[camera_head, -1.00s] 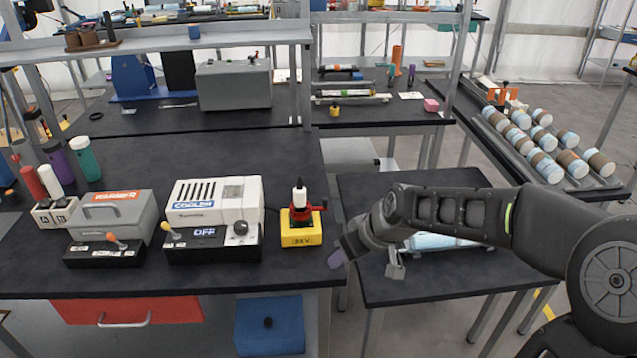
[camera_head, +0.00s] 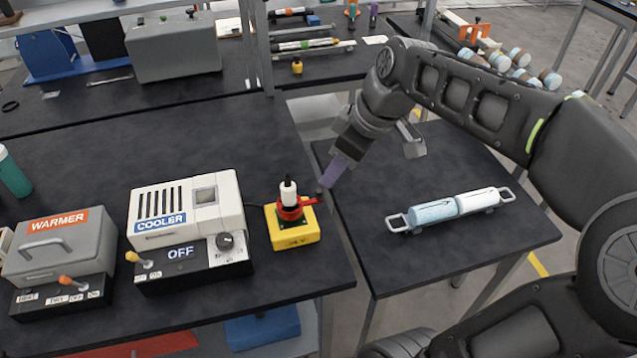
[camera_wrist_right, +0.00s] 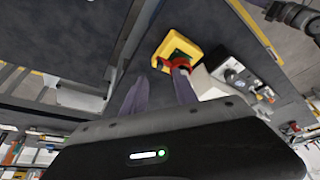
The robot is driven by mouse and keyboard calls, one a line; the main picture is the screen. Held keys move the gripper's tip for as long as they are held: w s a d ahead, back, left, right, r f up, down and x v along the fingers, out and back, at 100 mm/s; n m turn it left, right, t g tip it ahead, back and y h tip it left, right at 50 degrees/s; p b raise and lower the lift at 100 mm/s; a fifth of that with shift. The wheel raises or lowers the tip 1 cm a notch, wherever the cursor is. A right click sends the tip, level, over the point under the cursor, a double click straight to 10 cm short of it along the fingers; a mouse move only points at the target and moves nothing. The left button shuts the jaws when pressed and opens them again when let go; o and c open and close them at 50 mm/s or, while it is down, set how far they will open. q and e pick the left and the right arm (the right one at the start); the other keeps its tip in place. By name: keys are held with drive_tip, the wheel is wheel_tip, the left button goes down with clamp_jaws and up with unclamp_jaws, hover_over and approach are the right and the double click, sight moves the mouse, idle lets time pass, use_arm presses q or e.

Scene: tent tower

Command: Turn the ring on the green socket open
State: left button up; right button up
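A yellow box (camera_head: 292,232) stands near the right edge of the bench in the head view. On it is a red ring with a handle (camera_head: 291,209), and a white plug with a black top (camera_head: 288,190) stands upright through the ring. In the right wrist view a green socket patch (camera_wrist_right: 178,47) shows on the yellow box (camera_wrist_right: 165,46), beside the red ring (camera_wrist_right: 177,63). My right gripper (camera_head: 328,183) is just right of the ring's handle, its purple fingers apart with nothing seen between them (camera_wrist_right: 158,88). I cannot tell whether a finger touches the ring. My left gripper is out of view.
The cooler (camera_head: 187,216), reading OFF, stands left of the yellow box, with the warmer (camera_head: 55,249) further left. The bench behind the cooler is mostly clear.

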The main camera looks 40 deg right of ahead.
sight(320, 191)
drive_tip(key=shift+f, duration=0.1)
drive_tip(key=x, duration=0.7)
drive_tip(key=shift+w+f+p, duration=0.15)
drive_tip(key=shift+f+p, duration=0.2)
drive_tip(key=shift+c, duration=0.5)
clamp_jaws()
